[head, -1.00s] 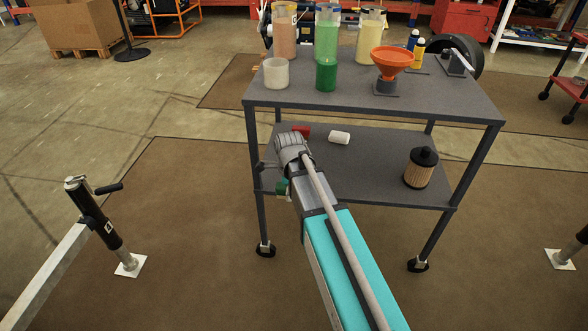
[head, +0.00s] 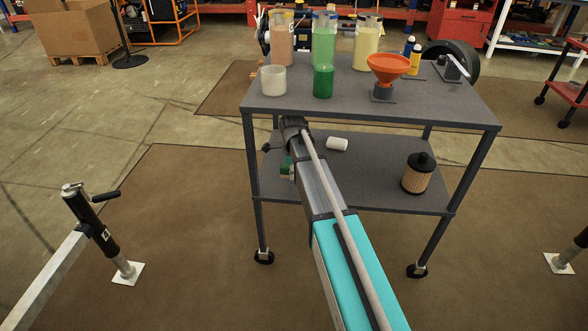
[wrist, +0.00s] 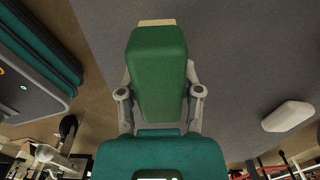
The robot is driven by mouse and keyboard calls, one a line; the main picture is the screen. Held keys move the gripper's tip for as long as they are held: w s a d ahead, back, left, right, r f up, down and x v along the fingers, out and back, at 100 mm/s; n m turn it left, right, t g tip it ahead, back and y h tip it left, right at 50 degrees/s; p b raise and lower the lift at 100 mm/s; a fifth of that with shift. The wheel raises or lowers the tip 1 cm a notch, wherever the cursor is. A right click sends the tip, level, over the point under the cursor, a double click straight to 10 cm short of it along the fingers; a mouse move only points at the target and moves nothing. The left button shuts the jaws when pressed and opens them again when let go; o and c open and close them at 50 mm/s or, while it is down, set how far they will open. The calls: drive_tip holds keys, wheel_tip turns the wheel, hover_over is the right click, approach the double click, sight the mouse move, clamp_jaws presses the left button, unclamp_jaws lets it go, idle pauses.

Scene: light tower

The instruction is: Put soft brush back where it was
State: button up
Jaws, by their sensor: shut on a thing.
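In the wrist view my gripper (wrist: 160,94) is shut on a green block with a pale tan strip at its far end, which I take to be the soft brush (wrist: 158,68). The fingers grip it from both sides. A grey surface lies behind it; I cannot tell whether the brush touches it.
A white cylinder (head: 337,144) and a black-capped filter (head: 418,173) are on the lower shelf (head: 375,175). The cylinder also shows in the wrist view (wrist: 288,116). The top bears a white cup (head: 273,80), a green cup (head: 323,82), an orange funnel (head: 387,68) and several jars.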

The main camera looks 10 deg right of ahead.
drive_tip(key=shift+w+d, duration=0.2)
drive_tip(key=shift+w, duration=0.35)
drive_tip(key=shift+w+d, duration=0.2)
drive_tip(key=shift+w, duration=0.3)
drive_tip(key=shift+w+d, duration=0.15)
drive_tip(key=shift+w, duration=0.4)
drive_tip(key=shift+w+d, duration=0.2)
drive_tip(key=shift+w, duration=0.4)
drive_tip(key=shift+w+d, duration=0.15)
drive_tip(key=shift+w, duration=0.4)
drive_tip(key=shift+s+f+b, duration=0.3)
drive_tip(key=shift+f+b, duration=0.4)
drive_tip(key=shift+b, duration=0.05)
drive_tip(key=shift+a+f+b, duration=0.1)
drive_tip(key=shift+f+b, duration=0.75)
drive_tip(key=shift+f, duration=0.05)
drive_tip(key=shift+f, duration=0.15)
drive_tip(key=o, duration=1)
